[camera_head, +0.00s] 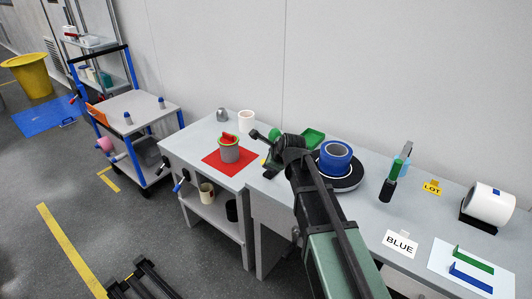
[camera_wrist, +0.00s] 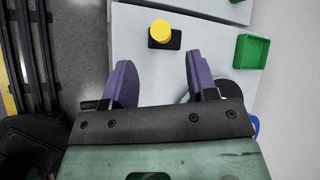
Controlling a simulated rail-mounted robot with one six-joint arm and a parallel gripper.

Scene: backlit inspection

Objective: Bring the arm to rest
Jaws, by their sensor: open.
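My arm reaches from the bottom of the head view over the grey worktable (camera_head: 370,212). My gripper (camera_head: 262,149) is at its far end, partly hidden by the wrist. In the wrist view, the two purple fingers of my gripper (camera_wrist: 159,62) are spread wide apart with nothing between them. Whether the fingers touch anything cannot be told.
A white roll (camera_head: 488,204) stands far right.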

